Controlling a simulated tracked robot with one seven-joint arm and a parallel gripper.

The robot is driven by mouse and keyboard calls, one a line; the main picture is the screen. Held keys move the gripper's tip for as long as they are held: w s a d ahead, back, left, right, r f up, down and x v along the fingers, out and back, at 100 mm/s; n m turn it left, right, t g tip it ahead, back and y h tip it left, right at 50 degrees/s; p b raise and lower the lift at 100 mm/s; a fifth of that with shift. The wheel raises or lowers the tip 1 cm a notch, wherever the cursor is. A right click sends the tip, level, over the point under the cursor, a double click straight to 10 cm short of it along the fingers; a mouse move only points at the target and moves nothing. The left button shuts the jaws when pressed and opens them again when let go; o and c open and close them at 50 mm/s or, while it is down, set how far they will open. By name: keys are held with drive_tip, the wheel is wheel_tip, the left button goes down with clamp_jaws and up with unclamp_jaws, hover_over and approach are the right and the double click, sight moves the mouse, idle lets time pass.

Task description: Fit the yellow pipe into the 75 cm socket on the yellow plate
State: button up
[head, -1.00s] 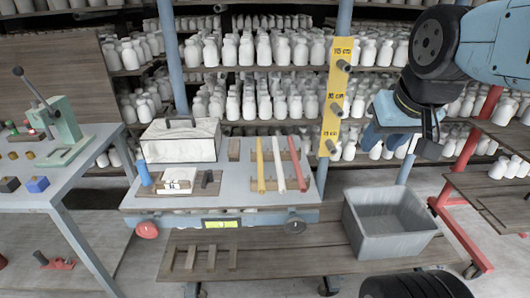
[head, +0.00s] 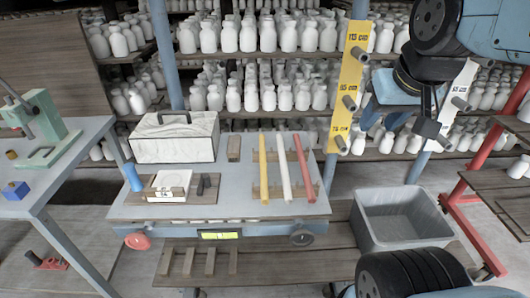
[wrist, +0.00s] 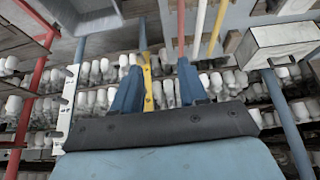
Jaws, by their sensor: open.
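The yellow pipe (head: 263,168) lies on the cart's rack, leftmost of three pipes; it also shows at the top of the wrist view (wrist: 217,30). The yellow plate (head: 352,78) stands upright on a post behind the cart, marked 115, 95 and 75 cm, with a grey socket at each mark. The 75 cm socket (head: 340,144) is the lowest. My gripper (head: 385,118) is raised right of the plate, open and empty, apart from the pipe. In the wrist view its two blue fingers (wrist: 160,66) are spread, with the yellow plate showing between them.
A white pipe (head: 283,166) and a red pipe (head: 302,166) lie beside the yellow one. A white box (head: 175,137) stands on the cart (head: 225,187). A grey bin (head: 405,238) is right of it. A white plate with sockets (head: 452,100) is behind my gripper. Shelves of bottles fill the back.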

drive_tip(key=shift+w+a, duration=0.25)
drive_tip(key=shift+o, duration=1.2)
drive_tip(key=shift+w+a, duration=0.1)
drive_tip(key=shift+w, duration=0.1)
drive_tip(key=g+h, duration=0.1)
drive_tip(key=h, duration=0.1)
hover_over(263, 166)
drive_tip(key=s+a, duration=0.3)
drive_tip(key=s, duration=0.3)
wheel_tip(263, 166, down, 18)
drive_tip(key=x, duration=1.3)
drive_tip(key=shift+w+d+f, duration=0.25)
